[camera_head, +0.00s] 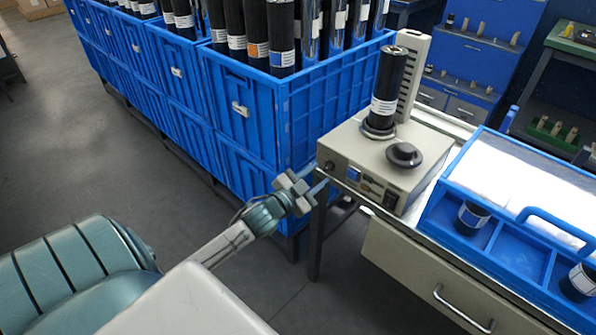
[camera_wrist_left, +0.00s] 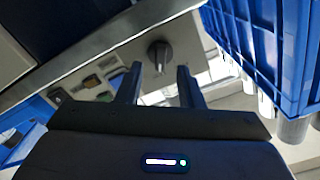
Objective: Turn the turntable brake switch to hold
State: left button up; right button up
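The turntable unit (camera_head: 418,176) is a beige box at the bench's left end, with a black roll (camera_head: 388,84) standing upright on it and a dark round knob (camera_head: 404,154) on top. On its front panel is a dark rotary switch (camera_head: 329,166), the likely brake switch; it also shows in the left wrist view (camera_wrist_left: 159,54). Its setting is not legible. My left gripper (camera_head: 319,180) is open and empty in front of that switch. In the left wrist view its fingertips (camera_wrist_left: 160,72) point toward the switch, one on either side, apparently short of it. My right gripper is not in view.
More panel controls (camera_head: 376,188) sit right of the rotary switch. Large blue crates (camera_head: 240,110) of rolls stand close behind and left of my left gripper. A blue tray (camera_head: 507,238) and a drawer (camera_head: 430,270) are at right. The floor at left is clear.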

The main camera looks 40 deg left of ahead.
pick_arm(q)
jog(key=s+b, duration=0.3)
jog(key=s, duration=0.4)
jog(key=shift+s+a, duration=0.3)
jog(key=shift+s, duration=0.05)
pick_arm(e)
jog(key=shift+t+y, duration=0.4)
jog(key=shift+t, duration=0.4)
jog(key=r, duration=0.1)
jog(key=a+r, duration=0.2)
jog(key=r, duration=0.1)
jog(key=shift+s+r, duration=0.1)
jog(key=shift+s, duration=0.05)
pick_arm(q)
jog(key=shift+f, duration=0.1)
